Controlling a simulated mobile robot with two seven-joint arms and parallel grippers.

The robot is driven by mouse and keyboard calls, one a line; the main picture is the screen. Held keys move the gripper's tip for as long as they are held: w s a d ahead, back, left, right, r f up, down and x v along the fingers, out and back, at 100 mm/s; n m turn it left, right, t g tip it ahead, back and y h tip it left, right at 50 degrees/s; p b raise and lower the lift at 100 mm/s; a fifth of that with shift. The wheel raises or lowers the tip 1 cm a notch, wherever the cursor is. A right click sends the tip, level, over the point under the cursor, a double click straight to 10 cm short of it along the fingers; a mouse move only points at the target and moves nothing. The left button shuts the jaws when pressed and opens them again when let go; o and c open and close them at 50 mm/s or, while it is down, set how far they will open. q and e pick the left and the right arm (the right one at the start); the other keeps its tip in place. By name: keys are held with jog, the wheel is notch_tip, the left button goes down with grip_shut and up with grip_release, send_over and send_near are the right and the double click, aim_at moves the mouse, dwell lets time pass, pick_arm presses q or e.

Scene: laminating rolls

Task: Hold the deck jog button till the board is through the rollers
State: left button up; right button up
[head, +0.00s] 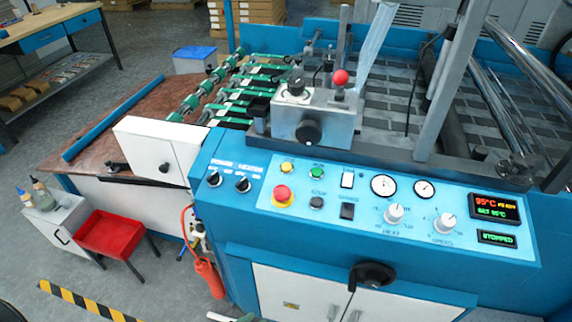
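The blue laminating machine's control panel (375,222) faces me. It carries a yellow button (287,167), a green button (316,171), a black button (316,202) and a red emergency stop (282,195). I cannot read which button is labelled jog. A small display (497,238) reads STOPPED; the display above it (494,207) reads 95°C. Metal rollers (508,100) span the machine at the right. A brown, sheet-like surface (118,128) covers the feed table at left; I cannot tell whether it is a separate board. Neither gripper is in view.
A red tray stand (110,232) and a small white cabinet with bottles (55,222) stand on the floor at left. A black handle (372,274) protrudes below the panel. Open floor lies at lower left.

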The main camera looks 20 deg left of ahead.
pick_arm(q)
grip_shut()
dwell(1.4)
